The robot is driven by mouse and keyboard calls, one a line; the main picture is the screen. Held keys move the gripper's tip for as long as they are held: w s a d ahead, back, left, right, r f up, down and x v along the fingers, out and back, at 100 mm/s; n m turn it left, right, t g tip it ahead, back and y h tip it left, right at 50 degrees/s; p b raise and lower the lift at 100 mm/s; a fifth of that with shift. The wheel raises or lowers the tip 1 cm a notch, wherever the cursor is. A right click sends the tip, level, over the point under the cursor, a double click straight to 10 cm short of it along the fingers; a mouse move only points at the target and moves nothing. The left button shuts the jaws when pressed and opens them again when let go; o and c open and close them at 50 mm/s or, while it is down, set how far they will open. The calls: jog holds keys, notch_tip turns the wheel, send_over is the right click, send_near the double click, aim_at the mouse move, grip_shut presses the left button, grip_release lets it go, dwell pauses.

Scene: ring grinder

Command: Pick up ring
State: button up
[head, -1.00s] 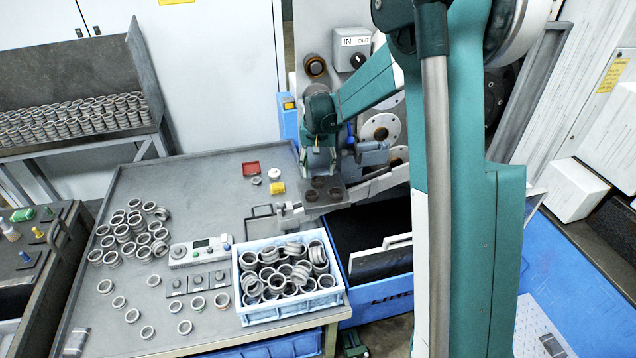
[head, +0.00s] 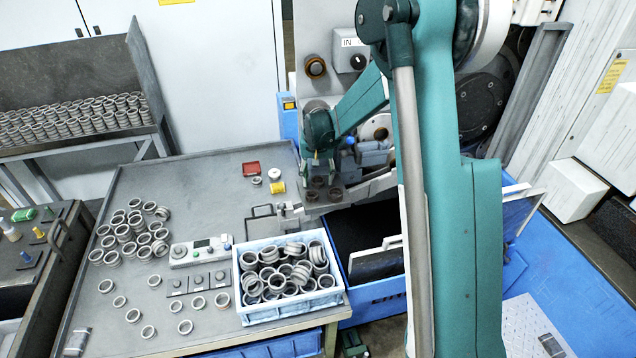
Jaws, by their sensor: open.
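My gripper (head: 314,174) is at the small machine ledge behind the crate, pointing down. It is open, but its fingertips are small and partly lost against the machine. Several dark brown rings, one of them here (head: 336,194), sit on the grey ledge (head: 310,209) just below and beside the gripper. I cannot tell whether a finger touches one. Many grey metal rings (head: 131,230) lie in a cluster on the left of the table. More rings (head: 285,268) fill the light blue crate (head: 290,307) at the table's front right.
A control box (head: 199,252) and small gauge blocks (head: 198,281) stand on the grey table (head: 200,205) left of the crate. A blue bin (head: 378,315) stands right of the crate.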

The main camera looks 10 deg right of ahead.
dwell(0.5)
jog(key=c, duration=1)
jog(key=shift+c, duration=0.2)
jog(key=shift+r, duration=0.2)
jog(key=shift+r, duration=1.2)
jog(key=s+b, duration=0.2)
jog(key=s, duration=1.6)
jog(key=shift+r, duration=0.35)
